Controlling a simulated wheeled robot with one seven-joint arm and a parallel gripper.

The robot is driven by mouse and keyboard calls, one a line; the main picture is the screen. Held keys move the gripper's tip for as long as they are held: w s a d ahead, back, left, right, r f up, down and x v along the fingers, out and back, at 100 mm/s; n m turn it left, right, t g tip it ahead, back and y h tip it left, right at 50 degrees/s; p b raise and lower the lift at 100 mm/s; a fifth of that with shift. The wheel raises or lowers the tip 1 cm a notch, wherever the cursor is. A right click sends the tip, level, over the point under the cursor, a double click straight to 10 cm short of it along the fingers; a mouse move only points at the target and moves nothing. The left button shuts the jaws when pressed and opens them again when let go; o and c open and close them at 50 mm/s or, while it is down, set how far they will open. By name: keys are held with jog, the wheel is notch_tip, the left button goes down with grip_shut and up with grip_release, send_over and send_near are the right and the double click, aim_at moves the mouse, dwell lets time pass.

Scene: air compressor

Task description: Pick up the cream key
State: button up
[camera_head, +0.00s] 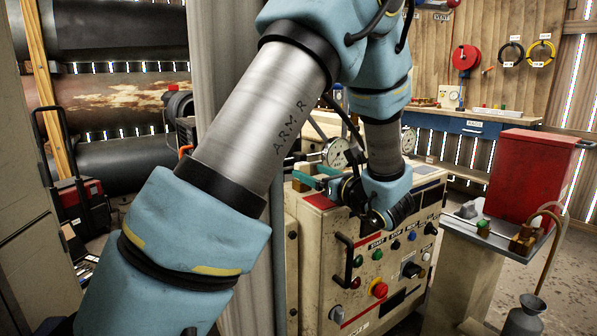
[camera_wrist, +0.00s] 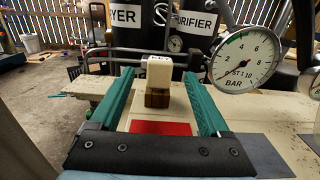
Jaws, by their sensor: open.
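The cream key (camera_wrist: 159,72) shows in the wrist view as an upright cream block with small dark marks on top. Its lower part is brown, and it stands beyond a red patch on the cream panel top. My gripper (camera_wrist: 160,82) is open, with one green finger to the left of the key and one to the right. Gaps show on both sides, and the fingers are not closed on it. In the head view my gripper (camera_head: 312,178) is low over the top of the cream control cabinet (camera_head: 345,222).
A pressure gauge (camera_wrist: 245,62) stands close to the right finger. Two dark cylinders (camera_wrist: 133,30) stand behind the key. A dark handle (camera_head: 341,262) and several buttons are on the cabinet front. A red box (camera_head: 530,175) stands on a side table at right.

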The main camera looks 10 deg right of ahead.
jog(key=shift+f+x, duration=0.15)
jog(key=shift+x, duration=1.8)
jog(key=shift+f+x, duration=0.15)
jog(key=shift+x, duration=1.85)
grip_shut()
